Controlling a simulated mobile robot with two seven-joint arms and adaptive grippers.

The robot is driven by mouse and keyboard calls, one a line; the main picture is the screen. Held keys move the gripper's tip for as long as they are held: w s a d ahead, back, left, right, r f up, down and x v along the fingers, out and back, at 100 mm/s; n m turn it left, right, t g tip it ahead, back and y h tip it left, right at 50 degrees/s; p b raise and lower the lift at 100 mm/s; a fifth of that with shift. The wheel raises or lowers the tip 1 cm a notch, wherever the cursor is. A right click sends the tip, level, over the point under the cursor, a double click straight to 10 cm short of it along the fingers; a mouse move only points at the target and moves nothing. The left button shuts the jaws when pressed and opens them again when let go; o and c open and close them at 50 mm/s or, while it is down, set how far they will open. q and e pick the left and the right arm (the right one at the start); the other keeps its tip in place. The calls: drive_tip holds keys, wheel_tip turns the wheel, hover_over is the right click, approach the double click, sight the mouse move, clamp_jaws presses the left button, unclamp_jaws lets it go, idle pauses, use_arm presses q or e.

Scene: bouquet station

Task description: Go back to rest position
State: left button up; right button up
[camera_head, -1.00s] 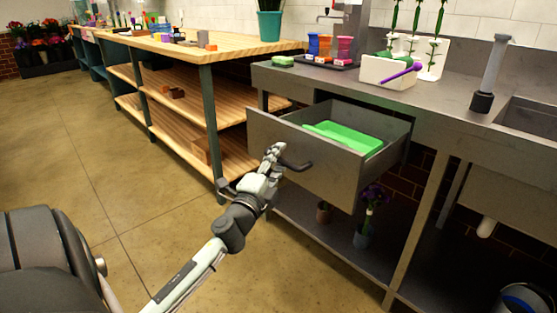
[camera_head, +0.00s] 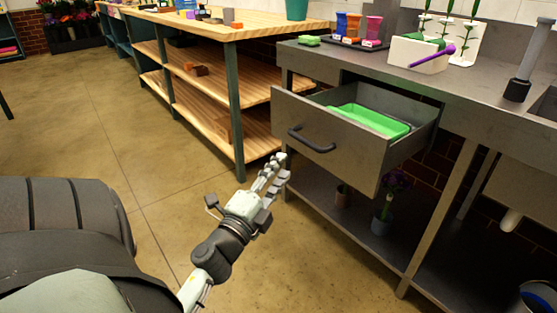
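My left gripper (camera_head: 274,173) is in the middle of the head view, in front of and below the open drawer (camera_head: 345,145). Its fingers point up and away from me, and no object shows between them. How far they are spread is hard to tell. In the picture they are apart from the drawer's dark handle (camera_head: 311,139). The drawer stands pulled out from under the grey counter (camera_head: 440,85), with a green tray (camera_head: 372,122) inside. My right gripper is not in view.
A wooden shelf table (camera_head: 190,75) stands left of the counter. A white holder (camera_head: 418,55) stands on the counter. The floor (camera_head: 100,130) at left is clear.

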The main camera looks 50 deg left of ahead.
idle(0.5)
use_arm(q)
drive_tip(key=s+d+f+n+g+p, duration=0.1)
drive_tip(key=d+f+n+g+p, duration=0.15)
drive_tip(key=f+n+g, duration=1.2)
drive_tip(key=s+d+f+m+h, duration=0.1)
drive_tip(key=s+d+f+h, duration=0.1)
drive_tip(key=s+d+f, duration=0.3)
drive_tip(key=s+d+f+m+g+h, duration=0.1)
drive_tip(key=s+d+f, duration=0.5)
drive_tip(key=f, duration=0.6)
drive_tip(key=shift+s+d+h, duration=0.15)
drive_tip(key=shift+d+h, duration=0.4)
drive_tip(key=shift+h, duration=0.35)
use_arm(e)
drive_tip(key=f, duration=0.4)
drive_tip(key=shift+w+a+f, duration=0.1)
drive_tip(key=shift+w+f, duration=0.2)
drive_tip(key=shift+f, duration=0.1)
use_arm(q)
drive_tip(key=shift+m+g, duration=0.25)
drive_tip(key=shift+o, duration=0.2)
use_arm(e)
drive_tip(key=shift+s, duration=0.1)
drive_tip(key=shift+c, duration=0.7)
